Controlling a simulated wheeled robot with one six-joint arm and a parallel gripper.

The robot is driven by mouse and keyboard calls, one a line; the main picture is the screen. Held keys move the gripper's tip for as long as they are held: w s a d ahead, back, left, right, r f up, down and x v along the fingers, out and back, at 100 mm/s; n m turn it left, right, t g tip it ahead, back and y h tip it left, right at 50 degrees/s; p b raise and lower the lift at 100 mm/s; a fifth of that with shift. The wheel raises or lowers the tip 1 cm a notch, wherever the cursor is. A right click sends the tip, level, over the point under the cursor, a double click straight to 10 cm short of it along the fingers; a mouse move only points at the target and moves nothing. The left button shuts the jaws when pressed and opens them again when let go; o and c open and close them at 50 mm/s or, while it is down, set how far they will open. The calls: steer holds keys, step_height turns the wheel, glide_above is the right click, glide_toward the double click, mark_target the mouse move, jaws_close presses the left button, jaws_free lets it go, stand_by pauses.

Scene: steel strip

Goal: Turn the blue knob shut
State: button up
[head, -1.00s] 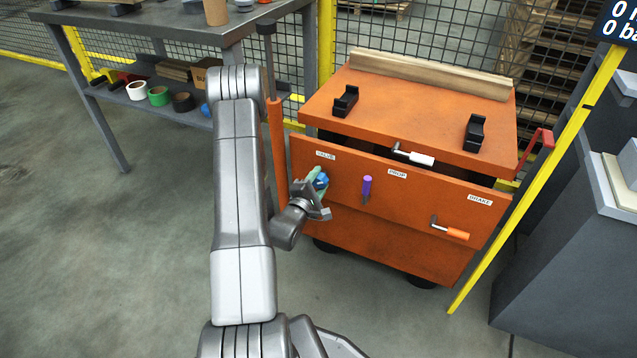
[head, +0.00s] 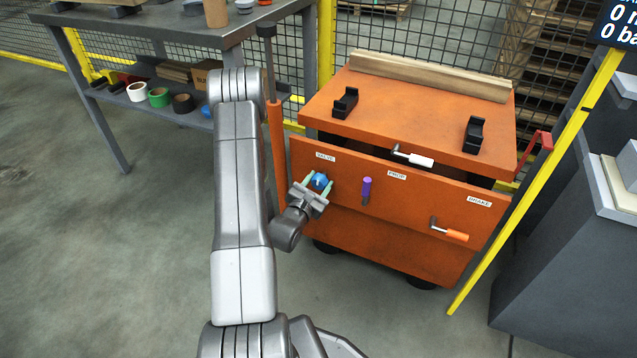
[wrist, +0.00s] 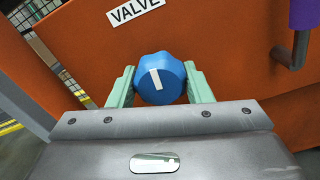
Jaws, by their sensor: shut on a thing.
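The blue knob (head: 320,181) sits on the orange cart's front panel under the VALVE label (head: 325,157). In the wrist view the knob (wrist: 160,79) is lobed, with a white mark that stands nearly upright, leaning slightly left at its top. My gripper (head: 319,184) is at the knob, with its pale green fingers on either side. In the wrist view my gripper (wrist: 160,88) is shut on the knob, one finger touching its left side and one its right. The knob's lower edge is close to the gripper body.
A purple-handled lever (head: 366,190) under the PROP label is just right of the knob. An orange-handled crank (head: 450,230) and a white-handled latch (head: 414,158) are farther right. A grey workbench (head: 150,35) stands at the left. Open floor lies in front of the cart.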

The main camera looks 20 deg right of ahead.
steer(key=shift+n, duration=0.6)
steer(key=o, duration=1)
steer(key=shift+c, duration=0.2)
steer(key=p+v, duration=0.2)
steer(key=v, duration=1.1)
steer(key=shift+s+a, duration=0.25)
steer(key=shift+s, duration=0.05)
steer(key=b+x, duration=0.2)
steer(key=x, duration=1.1)
steer(key=shift+w+d, duration=0.25)
steer(key=shift+w, duration=0.1)
